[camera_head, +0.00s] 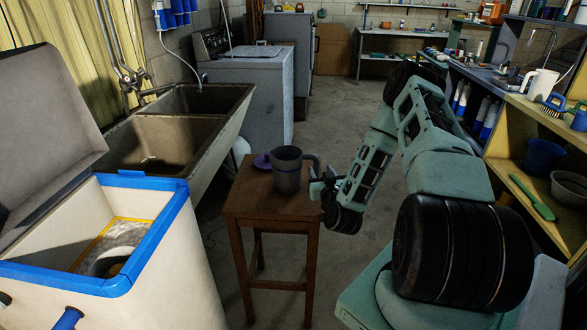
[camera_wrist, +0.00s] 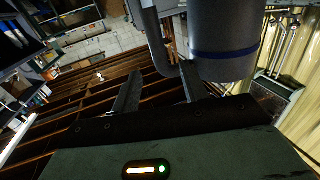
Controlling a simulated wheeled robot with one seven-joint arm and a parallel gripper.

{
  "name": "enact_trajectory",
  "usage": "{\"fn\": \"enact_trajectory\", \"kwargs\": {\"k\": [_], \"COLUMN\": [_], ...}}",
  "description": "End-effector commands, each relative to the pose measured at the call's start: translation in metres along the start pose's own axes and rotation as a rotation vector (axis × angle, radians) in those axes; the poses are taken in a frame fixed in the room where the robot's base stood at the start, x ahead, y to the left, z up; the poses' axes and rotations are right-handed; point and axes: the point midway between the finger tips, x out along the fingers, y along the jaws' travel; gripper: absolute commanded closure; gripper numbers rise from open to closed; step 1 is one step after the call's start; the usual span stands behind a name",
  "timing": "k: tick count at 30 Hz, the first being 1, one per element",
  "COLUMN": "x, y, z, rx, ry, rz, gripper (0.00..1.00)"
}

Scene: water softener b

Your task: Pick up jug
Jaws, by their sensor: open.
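A dark grey jug (camera_head: 287,172) stands upright on a small wooden stool (camera_head: 250,208), its handle toward the right, facing my gripper. My gripper (camera_head: 318,184) is at the stool's right edge, beside the handle. In the wrist view the jug (camera_wrist: 222,45) fills the top, with a dark blue band around it and its handle hanging to the left. My gripper (camera_wrist: 158,95) shows there with two fingers apart and nothing clamped between them. The handle's lower part is just beyond the gap between the fingertips. I cannot tell whether any finger touches it.
A purple lid-like object (camera_head: 262,162) lies behind the jug on the stool. A white tank with a blue rim (camera_head: 150,230) stands at left, a double sink (camera_head: 190,130) behind it. A wooden shelf (camera_head: 520,150) lines the right. Floor beyond the stool is clear.

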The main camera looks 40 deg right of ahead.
Motion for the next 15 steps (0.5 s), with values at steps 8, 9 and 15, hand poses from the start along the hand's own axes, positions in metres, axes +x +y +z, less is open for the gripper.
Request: {"fn": "enact_trajectory", "kwargs": {"k": [8, 9, 15], "x": [0.022, 0.026, 0.058], "y": [0.000, 0.000, 0.000], "z": [0.000, -0.001, -0.001], "rx": [0.000, 0.000, 0.001], "ry": [0.001, 0.001, 0.001], "rz": [0.000, 0.000, 0.000], "gripper": [0.56, 0.56, 0.56]}}
